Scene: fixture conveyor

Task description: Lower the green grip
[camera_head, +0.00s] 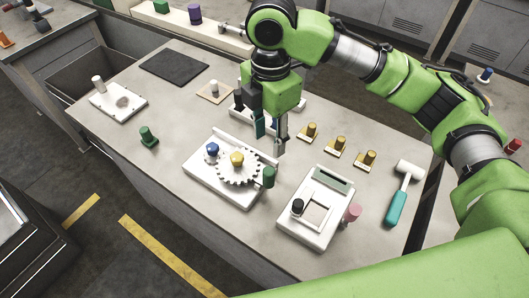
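A white fixture plate (211,187) on the bench carries a toothed grey gear (236,172) with a yellow knob (237,159) and a blue knob (212,149). A pale bar (240,148) runs behind the gear. A dark green cylindrical grip (269,177) stands at the plate's right end, near the end of that bar. My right gripper (277,150) points down just above and behind the grip, and appears apart from it. Its finger opening is not clear from this angle. My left gripper is out of view.
A second white fixture (310,235) with a black knob and pink grip stands to the right. Several yellow knobs (340,146), a teal-handled hammer (399,198), another green peg (148,136) and a dark mat (174,68) lie around. The bench's left front is clear.

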